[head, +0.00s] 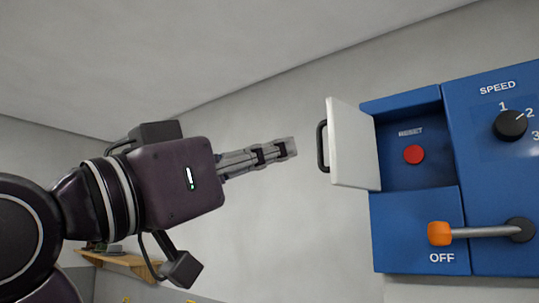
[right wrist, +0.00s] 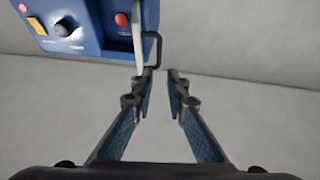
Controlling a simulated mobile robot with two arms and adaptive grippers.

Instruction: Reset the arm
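My right gripper (head: 290,147) is at the middle of the head view, pointing right towards a blue control box (head: 417,231) on the wall. In the right wrist view its fingers (right wrist: 162,77) are parted with nothing between them. A white door (head: 354,147) with a black handle (head: 322,146) stands open on the box. The fingertips are near the handle, apart from it in the head view. Behind the door is a recess with a red button (head: 413,154) and a label reading RESET. The handle also shows in the wrist view (right wrist: 158,48). My left gripper is not in view.
The box carries a black speed knob (head: 510,125) and a lever with an orange grip (head: 439,234) beside the word OFF. A wooden shelf (head: 122,262) with small items is at the lower left. The wall between gripper and box is bare.

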